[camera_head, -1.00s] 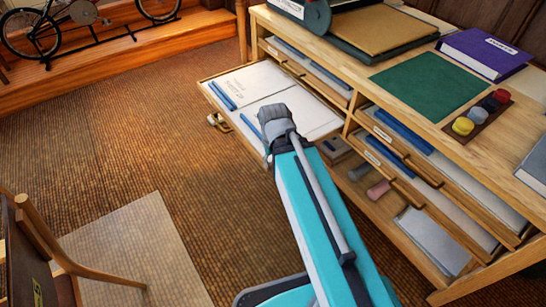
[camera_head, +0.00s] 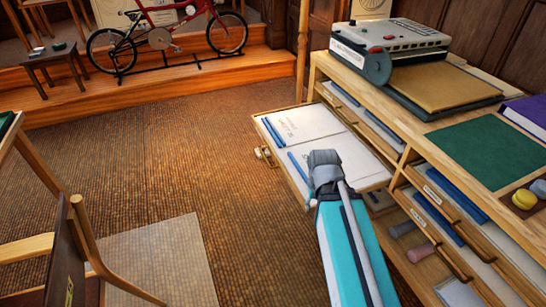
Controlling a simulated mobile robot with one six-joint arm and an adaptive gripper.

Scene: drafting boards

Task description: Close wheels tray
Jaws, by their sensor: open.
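A wooden tray (camera_head: 297,186) is pulled well out of the left end of the drafting cabinet (camera_head: 318,83). It holds white sheets (camera_head: 301,124) and blue sticks (camera_head: 272,132). Faint print on the sheets is too small to read, and no tray label is readable. A brass pull (camera_head: 263,154) sits on the tray's outer front face. My teal arm with its grey joint reaches up from the bottom and covers part of the tray's near side. My gripper's fingers are hidden, so I cannot tell whether they touch the tray.
Other cabinet trays (camera_head: 432,204) look shut. A grey machine (camera_head: 392,42), green mat (camera_head: 478,147) and purple book (camera_head: 528,116) lie on top. A chair (camera_head: 85,235) stands at lower left. A red bicycle (camera_head: 165,17) stands on the raised step behind. Carpet left of the tray is clear.

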